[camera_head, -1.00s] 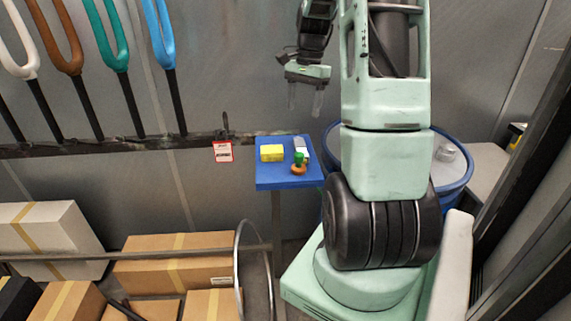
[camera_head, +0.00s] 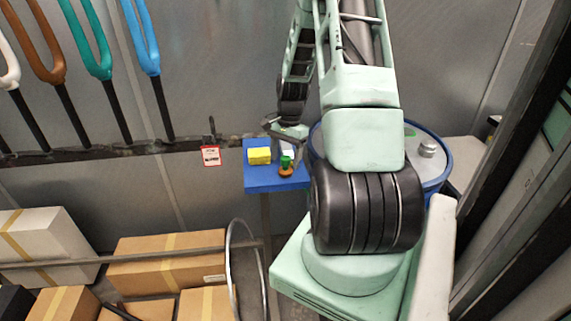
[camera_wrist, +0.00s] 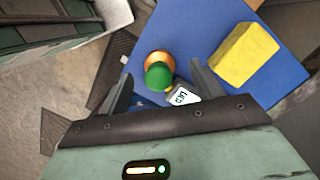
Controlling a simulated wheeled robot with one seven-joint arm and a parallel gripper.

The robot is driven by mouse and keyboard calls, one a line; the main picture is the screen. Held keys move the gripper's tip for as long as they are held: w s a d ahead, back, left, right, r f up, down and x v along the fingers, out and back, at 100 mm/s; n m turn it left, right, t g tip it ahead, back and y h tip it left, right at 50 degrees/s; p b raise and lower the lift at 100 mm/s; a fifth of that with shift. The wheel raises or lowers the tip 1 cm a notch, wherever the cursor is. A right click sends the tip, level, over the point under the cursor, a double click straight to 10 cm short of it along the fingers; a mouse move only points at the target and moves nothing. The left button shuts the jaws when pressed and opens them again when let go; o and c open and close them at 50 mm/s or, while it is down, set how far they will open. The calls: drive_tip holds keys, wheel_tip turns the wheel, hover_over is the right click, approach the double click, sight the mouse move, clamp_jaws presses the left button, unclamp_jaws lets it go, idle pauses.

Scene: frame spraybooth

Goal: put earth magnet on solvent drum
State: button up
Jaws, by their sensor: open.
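A small piece with a green knob and an orange-copper base, probably the earth magnet (camera_head: 286,168), stands on the blue table (camera_head: 262,183). In the wrist view, the green knob (camera_wrist: 158,76) shows over the orange base. My gripper (camera_head: 287,152) is open above the table. In the wrist view, its two fingers (camera_wrist: 161,74) lie on either side of the green knob in the picture. I cannot tell whether they touch it. The solvent drum (camera_head: 440,172), with a blue rim, stands to the right, partly hidden behind my arm.
A yellow block (camera_head: 259,155) lies on the same table, right of the magnet in the wrist view. A small labelled item (camera_wrist: 182,97) lies close beside the magnet. A silver piece (camera_head: 428,148) sits on the drum top. Cardboard boxes (camera_head: 165,262) and a rail are at lower left.

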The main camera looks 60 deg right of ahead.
drive_tip(key=shift+s+a+f+p, duration=0.1)
drive_tip(key=shift+a+f+p, duration=0.05)
drive_tip(key=shift+f, duration=0.6)
drive_tip(key=shift+a+f+p, duration=0.1)
drive_tip(key=shift+f+p, duration=0.05)
drive_tip(key=shift+f, duration=0.55)
drive_tip(key=c, duration=1.2)
drive_tip(key=shift+c, duration=0.5)
drive_tip(key=shift+r, duration=0.15)
